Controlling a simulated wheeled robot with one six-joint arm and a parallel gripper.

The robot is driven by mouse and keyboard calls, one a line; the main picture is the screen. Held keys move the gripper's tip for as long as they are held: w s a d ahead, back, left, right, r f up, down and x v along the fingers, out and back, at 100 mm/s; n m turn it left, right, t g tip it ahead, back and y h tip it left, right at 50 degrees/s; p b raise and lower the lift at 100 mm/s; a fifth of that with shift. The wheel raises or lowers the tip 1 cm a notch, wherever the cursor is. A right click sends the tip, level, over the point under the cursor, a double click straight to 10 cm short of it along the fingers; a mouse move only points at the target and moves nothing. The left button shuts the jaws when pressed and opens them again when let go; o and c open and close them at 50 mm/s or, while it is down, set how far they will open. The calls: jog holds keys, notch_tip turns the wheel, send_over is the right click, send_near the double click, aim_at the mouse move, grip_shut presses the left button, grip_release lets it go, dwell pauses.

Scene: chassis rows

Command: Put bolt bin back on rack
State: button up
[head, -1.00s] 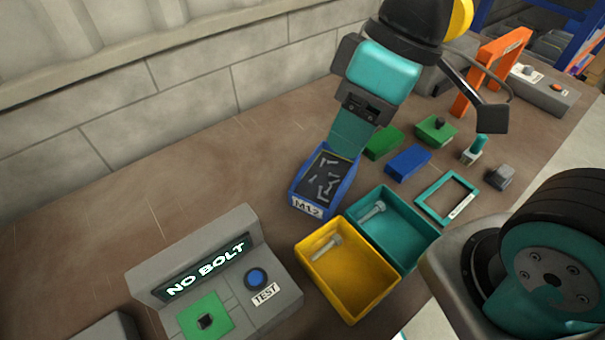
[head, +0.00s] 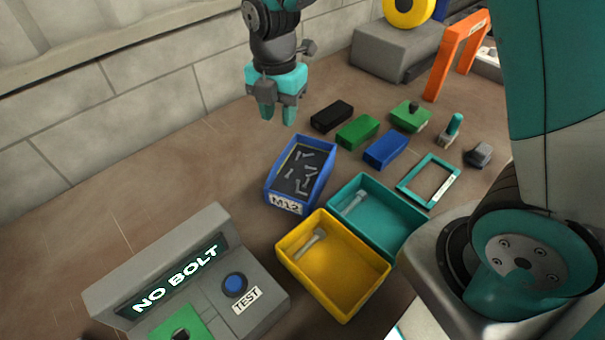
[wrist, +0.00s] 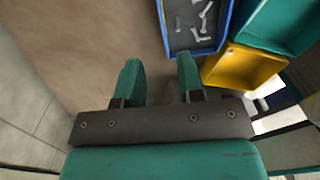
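The blue bolt bin (head: 270,196) with an M12 label sits on the brown bench, with several grey bolts in it. My gripper (head: 277,116) is above the bench, behind and slightly left of the bin in the head view. Its teal fingers stand apart with nothing between them. In the wrist view, my gripper (wrist: 160,80) is also open and empty, and the bolt bin (wrist: 163,32) shows beyond the fingertips, cut off by the top edge. I cannot make out the rack for certain.
A yellow bin (head: 340,290) and a teal bin (head: 400,215), each holding a bolt, stand close right of the bolt bin. A grey tester (head: 235,235) reading NO BOLT is at front left. Green (head: 357,131), blue (head: 386,149) and black (head: 331,116) blocks lie behind.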

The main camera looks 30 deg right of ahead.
aim_at(282, 154)
notch_tip(282, 154, down, 8)
jog(key=shift+r+p, duration=0.25)
jog(key=shift+p, duration=0.15)
jog(key=shift+s+a+f+p, duration=0.15)
jog(key=shift+f+p, duration=0.2)
jog(key=shift+f, duration=1.05)
jog(key=shift+s+d+f+p, duration=0.1)
jog(key=shift+f+p, duration=0.25)
jog(key=shift+f, duration=1)
grip_shut()
